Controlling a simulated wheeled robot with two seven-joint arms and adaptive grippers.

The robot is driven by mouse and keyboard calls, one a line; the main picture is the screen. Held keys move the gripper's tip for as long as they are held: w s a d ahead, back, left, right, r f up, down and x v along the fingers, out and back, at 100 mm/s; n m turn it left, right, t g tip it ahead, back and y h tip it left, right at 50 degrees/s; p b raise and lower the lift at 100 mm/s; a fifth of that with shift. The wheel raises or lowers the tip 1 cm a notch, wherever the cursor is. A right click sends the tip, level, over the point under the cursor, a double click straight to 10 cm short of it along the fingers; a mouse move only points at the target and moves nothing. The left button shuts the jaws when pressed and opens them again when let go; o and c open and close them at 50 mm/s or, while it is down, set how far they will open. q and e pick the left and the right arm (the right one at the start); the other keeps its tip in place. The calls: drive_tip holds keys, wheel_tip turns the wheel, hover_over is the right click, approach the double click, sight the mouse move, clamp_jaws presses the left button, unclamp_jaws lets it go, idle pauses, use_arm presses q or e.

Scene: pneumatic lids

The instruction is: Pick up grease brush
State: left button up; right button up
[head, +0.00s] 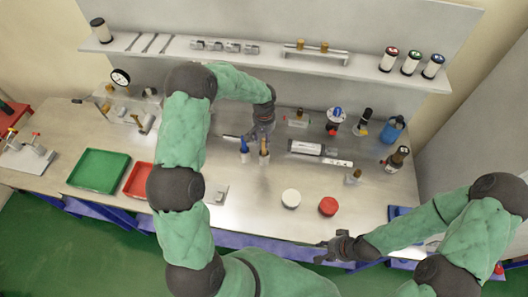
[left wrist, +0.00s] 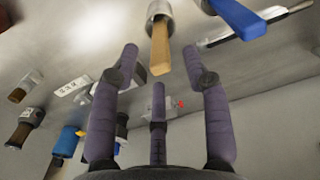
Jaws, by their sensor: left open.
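A wooden-handled tool, which looks like the grease brush (head: 264,147), stands handle up in a small metal cup (head: 264,157) in the middle of the bench. In the left wrist view its tan handle (left wrist: 160,50) points toward my left gripper (left wrist: 160,75), and its lower end is hidden in the cup. My left gripper, also in the head view (head: 262,130), is open just behind and above the handle, its purple fingers spread around the handle's line without visible contact. My right gripper (head: 335,247) hangs near the bench's front edge, away from the brush; its opening is unclear.
A white lid (head: 291,199) and a red lid (head: 328,206) lie in front. Green (head: 98,171) and red (head: 138,180) trays are left. A grey cylinder (head: 307,147) lies right. Bottles stand farther right.

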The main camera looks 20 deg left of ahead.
sight(264, 151)
use_arm(q)
wheel_tip(264, 151, down, 3)
drive_tip(key=shift+w+r+b, duration=0.1)
drive_tip(key=shift+b, duration=0.3)
drive_tip(key=shift+r, duration=0.1)
clamp_jaws()
drive_tip(key=shift+r, duration=0.1)
